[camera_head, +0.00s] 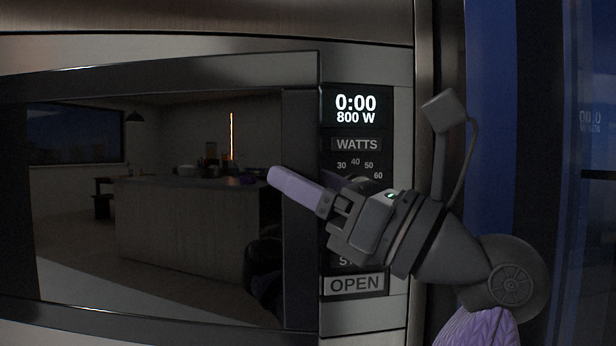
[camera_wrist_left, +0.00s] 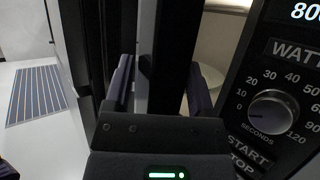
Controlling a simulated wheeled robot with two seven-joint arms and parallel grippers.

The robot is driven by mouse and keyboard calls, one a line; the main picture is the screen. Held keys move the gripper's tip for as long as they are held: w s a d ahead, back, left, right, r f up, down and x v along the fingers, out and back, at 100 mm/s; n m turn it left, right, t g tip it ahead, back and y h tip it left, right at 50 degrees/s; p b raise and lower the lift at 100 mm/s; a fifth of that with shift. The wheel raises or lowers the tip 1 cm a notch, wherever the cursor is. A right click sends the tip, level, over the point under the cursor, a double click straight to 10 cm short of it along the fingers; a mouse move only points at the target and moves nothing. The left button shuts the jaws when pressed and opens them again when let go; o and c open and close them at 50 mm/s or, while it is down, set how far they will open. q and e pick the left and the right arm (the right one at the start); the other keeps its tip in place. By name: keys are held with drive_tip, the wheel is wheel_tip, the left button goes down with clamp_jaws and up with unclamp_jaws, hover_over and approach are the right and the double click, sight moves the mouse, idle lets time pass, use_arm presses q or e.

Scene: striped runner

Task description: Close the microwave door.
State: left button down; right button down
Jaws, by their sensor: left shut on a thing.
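The microwave door (camera_head: 300,250) is a dark panel with a reflective window and a metal frame. It stands a little ajar, its right edge by the control panel (camera_head: 355,144). My left gripper (camera_head: 275,177), its arm at the right of the head view, is at this free edge, one lilac finger lying across the door's front. In the left wrist view, the fingers (camera_wrist_left: 160,85) are on both sides of the upright door edge (camera_wrist_left: 170,50), shut on it. A pale strip of the microwave's interior (camera_wrist_left: 213,35) shows between door and panel. My right gripper is in neither view.
The control panel has a lit display (camera_head: 356,108), a knob (camera_wrist_left: 273,112) and an OPEN button (camera_head: 354,284), close beside my gripper. A striped runner (camera_wrist_left: 40,95) lies on the pale floor. The kitchen scene in the door window is a reflection.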

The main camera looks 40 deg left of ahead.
use_arm(q)
drive_tip(key=shift+w+a+r+n+g+p, duration=0.15)
drive_tip(key=shift+w+a+g+p, duration=0.15)
drive_tip(key=shift+w+a, duration=0.2)
drive_tip(key=shift+w+a+r+n+g+p, duration=0.1)
drive_tip(key=shift+w+a+n+g+p, duration=0.1)
drive_tip(key=shift+w+a+g, duration=0.3)
drive_tip(key=shift+w+f, duration=0.2)
drive_tip(key=shift+w, duration=0.15)
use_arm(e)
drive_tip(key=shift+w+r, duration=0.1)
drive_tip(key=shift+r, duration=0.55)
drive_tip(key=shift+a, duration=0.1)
use_arm(q)
unclamp_jaws()
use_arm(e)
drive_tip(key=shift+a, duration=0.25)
use_arm(q)
drive_tip(key=p+v, duration=0.2)
drive_tip(key=v, duration=0.8)
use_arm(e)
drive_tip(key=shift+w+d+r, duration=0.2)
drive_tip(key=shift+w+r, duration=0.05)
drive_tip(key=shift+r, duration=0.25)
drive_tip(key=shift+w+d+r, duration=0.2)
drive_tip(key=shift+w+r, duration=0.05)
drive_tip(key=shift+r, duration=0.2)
